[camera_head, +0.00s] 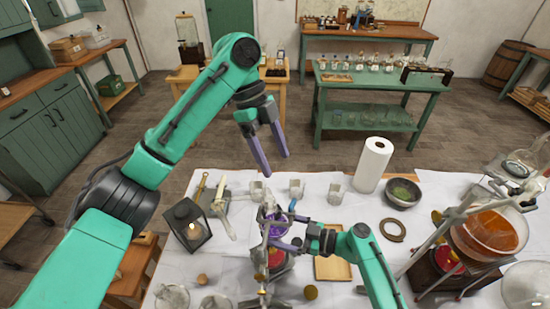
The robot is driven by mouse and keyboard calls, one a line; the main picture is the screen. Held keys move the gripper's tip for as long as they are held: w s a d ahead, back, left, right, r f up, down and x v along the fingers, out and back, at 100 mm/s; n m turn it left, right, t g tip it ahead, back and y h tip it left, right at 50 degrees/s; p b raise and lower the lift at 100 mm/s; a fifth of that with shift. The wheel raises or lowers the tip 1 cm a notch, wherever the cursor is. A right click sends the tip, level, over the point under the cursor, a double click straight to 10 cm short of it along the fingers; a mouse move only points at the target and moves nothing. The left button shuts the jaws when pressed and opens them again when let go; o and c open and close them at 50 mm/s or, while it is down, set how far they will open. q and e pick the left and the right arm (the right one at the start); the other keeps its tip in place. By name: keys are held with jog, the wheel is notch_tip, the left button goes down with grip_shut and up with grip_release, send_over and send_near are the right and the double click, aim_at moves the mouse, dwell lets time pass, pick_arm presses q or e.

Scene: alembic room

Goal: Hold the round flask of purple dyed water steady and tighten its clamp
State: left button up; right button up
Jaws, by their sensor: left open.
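The round flask of purple dyed water (277,229) stands near the front middle of the white-covered table, held in a metal stand (263,262) with a red glow below it. The stand and my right gripper partly cover it. Its clamp is too small and hidden to make out clearly. My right gripper (277,243) reaches in from the right at the flask and stand; I cannot tell whether its fingers touch the flask or the clamp. My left gripper (276,164) is open and empty, raised above and beyond the flask, fingers pointing down.
Glass beakers (296,188), a paper towel roll (372,165) and a bowl of green matter (401,193) stand behind. A large orange-filled flask (487,236) in a stand is at the right.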

pick_arm(q)
jog(key=shift+d, duration=0.1)
jog(key=c, duration=0.5)
jog(key=n+t+y, duration=0.2)
jog(key=n+y, duration=0.2)
jog(key=n, duration=1.5)
send_near(293, 203)
notch_tip(293, 203, down, 9)
jog(key=shift+r, duration=0.15)
jog(key=shift+c, duration=0.2)
grip_shut()
